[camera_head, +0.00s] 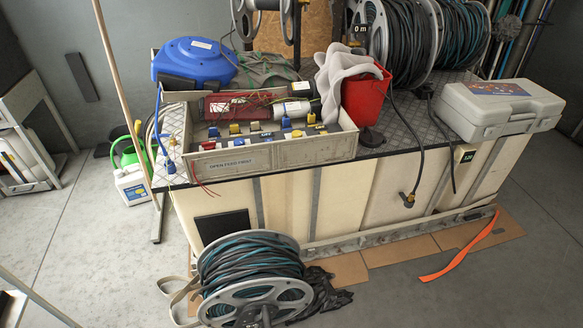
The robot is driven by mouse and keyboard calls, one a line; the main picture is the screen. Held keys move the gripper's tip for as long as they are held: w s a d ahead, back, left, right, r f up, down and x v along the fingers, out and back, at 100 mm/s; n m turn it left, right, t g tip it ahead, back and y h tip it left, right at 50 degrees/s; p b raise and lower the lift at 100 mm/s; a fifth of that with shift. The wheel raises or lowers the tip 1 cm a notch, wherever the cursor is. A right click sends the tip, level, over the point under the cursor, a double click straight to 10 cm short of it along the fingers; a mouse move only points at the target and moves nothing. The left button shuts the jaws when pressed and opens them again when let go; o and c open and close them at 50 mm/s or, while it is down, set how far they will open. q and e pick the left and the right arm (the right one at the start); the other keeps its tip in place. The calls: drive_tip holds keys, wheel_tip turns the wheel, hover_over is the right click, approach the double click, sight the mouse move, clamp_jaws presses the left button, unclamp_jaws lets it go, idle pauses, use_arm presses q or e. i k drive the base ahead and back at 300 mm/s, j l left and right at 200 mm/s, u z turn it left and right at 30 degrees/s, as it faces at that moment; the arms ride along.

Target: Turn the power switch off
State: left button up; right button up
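I cannot make out a power switch for certain in the head view. A small dark box with a lit display (465,155) is fixed at the bench's front edge on the right. A black cable with a brass-coloured end (408,200) hangs down the bench front. A dark square panel (222,228) is on the lower left of the bench front. Neither of my grippers is in view.
The bench (400,130) carries a labelled tray (240,163), a red bucket (366,95), a blue reel (195,60), a grey case (500,105) and large hose reels (395,35). A hose reel (255,280) and an orange strip (462,250) lie on the floor in front.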

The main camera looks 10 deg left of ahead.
sight(210, 145)
drive_tip(key=i+l+u, duration=0.25)
drive_tip(key=u, duration=0.15)
drive_tip(key=i+l+u, duration=0.35)
drive_tip(key=i+l, duration=0.05)
drive_tip(key=i, duration=0.05)
